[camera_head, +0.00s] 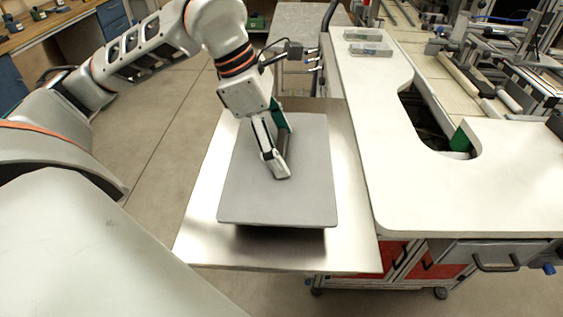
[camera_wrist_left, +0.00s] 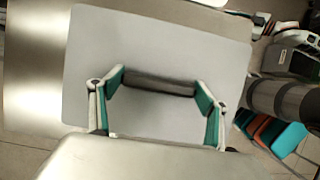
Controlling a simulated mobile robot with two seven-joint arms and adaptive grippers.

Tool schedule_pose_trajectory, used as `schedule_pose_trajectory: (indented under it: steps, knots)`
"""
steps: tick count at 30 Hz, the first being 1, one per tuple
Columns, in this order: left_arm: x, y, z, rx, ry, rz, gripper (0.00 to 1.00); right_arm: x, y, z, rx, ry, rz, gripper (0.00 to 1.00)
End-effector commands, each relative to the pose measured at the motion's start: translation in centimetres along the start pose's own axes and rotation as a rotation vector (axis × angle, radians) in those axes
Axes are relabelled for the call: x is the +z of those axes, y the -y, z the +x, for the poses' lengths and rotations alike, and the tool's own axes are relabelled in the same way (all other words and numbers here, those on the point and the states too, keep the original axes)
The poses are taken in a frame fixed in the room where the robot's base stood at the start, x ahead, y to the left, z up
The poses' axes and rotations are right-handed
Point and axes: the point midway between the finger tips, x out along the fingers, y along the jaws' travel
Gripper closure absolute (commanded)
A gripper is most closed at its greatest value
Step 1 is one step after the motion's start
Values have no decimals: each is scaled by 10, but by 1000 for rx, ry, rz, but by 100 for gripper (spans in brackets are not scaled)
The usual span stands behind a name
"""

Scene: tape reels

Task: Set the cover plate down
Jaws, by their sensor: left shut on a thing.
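The cover plate (camera_head: 300,195) is a flat grey rectangle with rounded corners. In the head view it is over a shiny metal tray or shelf (camera_head: 200,240), with a dark shadow under its near edge. I cannot tell whether it touches the metal surface. My left gripper (camera_head: 277,158) is shut on the plate's dark bar handle, from above. In the left wrist view the plate (camera_wrist_left: 150,40) fills the middle, and the green-padded fingers (camera_wrist_left: 160,90) close on both ends of the handle (camera_wrist_left: 160,84). My right gripper is not in view.
A white worktop (camera_head: 380,130) with a curved cutout stands right of the metal surface. Two small clear boxes (camera_head: 370,50) lie at its far end. A cart with red drawers (camera_head: 430,262) is below. Machinery (camera_head: 510,70) stands at the far right. Bare floor lies to the left.

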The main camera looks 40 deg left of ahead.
Motion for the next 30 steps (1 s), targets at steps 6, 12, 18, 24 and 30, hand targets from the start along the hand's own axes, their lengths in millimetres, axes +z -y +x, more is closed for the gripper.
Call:
schedule_pose_trajectory:
  steps: [6,12,18,24,30]
  knots:
    - [-7,1,15,-1,0,0,58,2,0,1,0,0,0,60]
    - [-16,0,38,-1,-1,-1,58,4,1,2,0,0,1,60]
    - [-17,0,41,2,2,1,58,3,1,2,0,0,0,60]
    - [-18,0,43,1,1,1,58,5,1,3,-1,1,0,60]
    - [-18,0,44,0,0,0,7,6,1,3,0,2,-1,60]
